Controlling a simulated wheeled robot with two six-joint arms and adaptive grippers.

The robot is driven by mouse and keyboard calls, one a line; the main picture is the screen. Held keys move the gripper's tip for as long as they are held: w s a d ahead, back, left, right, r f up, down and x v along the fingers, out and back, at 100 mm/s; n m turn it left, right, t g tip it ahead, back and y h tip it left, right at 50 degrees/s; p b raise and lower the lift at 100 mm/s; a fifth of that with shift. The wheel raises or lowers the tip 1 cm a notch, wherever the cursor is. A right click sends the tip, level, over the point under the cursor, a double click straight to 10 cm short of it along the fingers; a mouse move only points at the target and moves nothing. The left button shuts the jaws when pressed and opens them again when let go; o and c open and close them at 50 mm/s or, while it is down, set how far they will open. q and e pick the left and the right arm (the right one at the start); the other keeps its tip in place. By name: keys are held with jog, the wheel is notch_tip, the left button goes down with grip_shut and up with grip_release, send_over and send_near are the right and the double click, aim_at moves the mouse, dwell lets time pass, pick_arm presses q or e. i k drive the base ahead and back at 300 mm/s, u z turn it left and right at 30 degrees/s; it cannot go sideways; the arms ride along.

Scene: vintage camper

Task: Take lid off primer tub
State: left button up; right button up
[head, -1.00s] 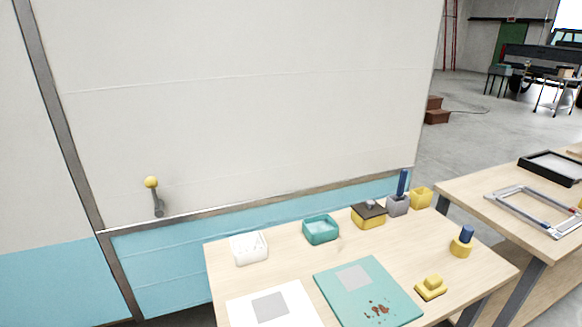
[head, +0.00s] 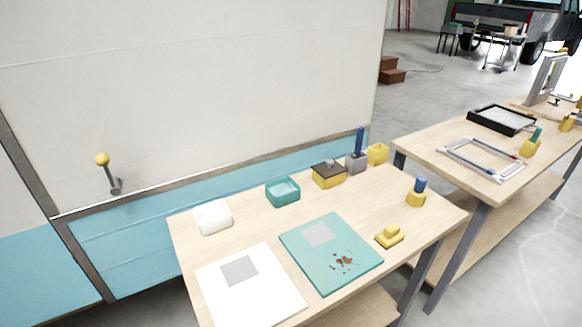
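A yellow tub (head: 329,181) with a dark brown lid (head: 329,168) and a small grey knob on top stands near the back edge of the wooden table. The lid sits on the tub; I take this to be the primer tub, though no label is readable. Neither of my grippers shows in the head view.
On the same table (head: 190,262) are a white box (head: 212,216), a teal tray (head: 283,191), a grey holder (head: 356,162) with a blue handle, a yellow cup (head: 377,153), a teal panel (head: 300,256), a white panel (head: 275,292) and a yellow block (head: 389,237). A second table (head: 425,151) stands right.

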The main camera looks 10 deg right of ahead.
aim_at(327, 169)
jog(key=u, duration=3.2)
jog(key=k, duration=1.4)
jog(key=z, duration=0.65)
